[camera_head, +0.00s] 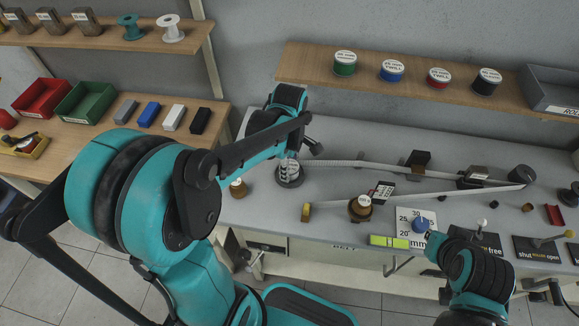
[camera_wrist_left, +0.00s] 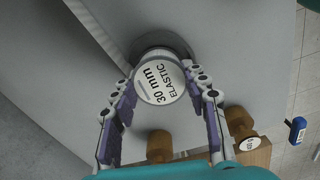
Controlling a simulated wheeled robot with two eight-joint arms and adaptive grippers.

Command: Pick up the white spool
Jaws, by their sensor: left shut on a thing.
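A white spool (camera_head: 170,27) stands on the upper left shelf, right of a green spool (camera_head: 130,26). My left gripper (camera_head: 291,157) is over the left end of the grey bench. In the left wrist view, its two fingers (camera_wrist_left: 160,92) are closed on the sides of a round reel (camera_wrist_left: 158,83) with a white top reading "30 mm ELASTIC". The reel sits over a dark round base (camera_head: 289,177). A part of my right arm shows at the lower right, but I cannot make out its gripper.
A pale strap (camera_head: 380,167) runs right from the reel along the bench through dark blocks. A brown roll (camera_head: 360,208) and a blue knob (camera_head: 420,225) are in front. Several capped spools, including a green one (camera_head: 345,63), stand on the back shelf. Red (camera_head: 41,99) and green (camera_head: 86,103) bins are at left.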

